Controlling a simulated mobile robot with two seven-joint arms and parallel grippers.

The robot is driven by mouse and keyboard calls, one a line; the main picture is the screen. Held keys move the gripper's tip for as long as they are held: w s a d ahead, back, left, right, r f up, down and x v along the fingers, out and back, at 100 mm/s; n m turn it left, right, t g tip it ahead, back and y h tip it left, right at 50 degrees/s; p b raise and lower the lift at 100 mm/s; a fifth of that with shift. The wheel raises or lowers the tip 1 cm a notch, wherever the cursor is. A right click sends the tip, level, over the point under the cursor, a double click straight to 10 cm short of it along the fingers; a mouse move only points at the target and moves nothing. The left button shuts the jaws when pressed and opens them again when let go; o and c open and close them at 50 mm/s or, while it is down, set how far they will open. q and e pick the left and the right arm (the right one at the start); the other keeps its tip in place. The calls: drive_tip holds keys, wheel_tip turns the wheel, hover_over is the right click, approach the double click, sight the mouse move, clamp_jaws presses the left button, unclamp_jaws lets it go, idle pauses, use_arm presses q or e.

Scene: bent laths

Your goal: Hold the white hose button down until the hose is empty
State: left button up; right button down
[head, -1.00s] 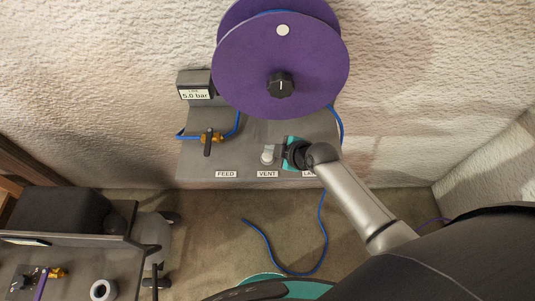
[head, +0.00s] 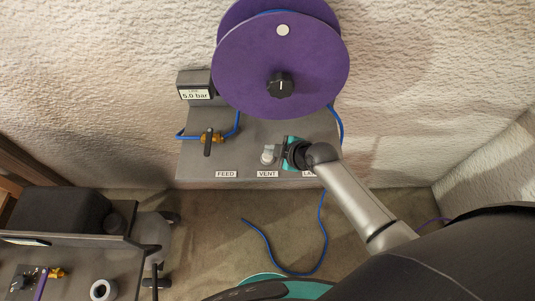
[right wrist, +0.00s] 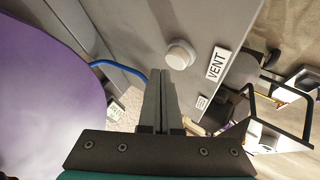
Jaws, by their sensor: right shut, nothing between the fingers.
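The white round hose button (head: 267,158) sits on the grey panel (head: 200,160) above the VENT label (head: 267,174). It also shows in the right wrist view (right wrist: 180,54), standing proud of the panel. My right gripper (head: 275,149) is shut and empty, with its fingertips close beside the button. In the right wrist view the shut fingers (right wrist: 158,76) end just short of the button's edge in the picture; I cannot tell whether they touch it. The blue hose (head: 323,225) runs from the purple reel (head: 245,70) down to the floor. My left gripper is out of view.
A display (head: 195,94) reads 5.0 bar. A brass valve with a black lever (head: 208,142) stands above the FEED label (head: 226,174). A third label is partly hidden by my right arm. A grey cart (head: 70,262) stands at lower left.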

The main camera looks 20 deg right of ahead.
sight(271, 158)
drive_tip(key=shift+f, duration=0.1)
drive_tip(key=shift+f+b, duration=0.35)
drive_tip(key=shift+f+b, duration=0.4)
drive_tip(key=shift+f, duration=0.2)
idle(2.2)
drive_tip(key=shift+r, duration=0.1)
idle(1.1)
drive_tip(key=shift+r+p, duration=0.95)
wheel_tip(271, 158, up, 5)
drive_tip(key=p, duration=0.5)
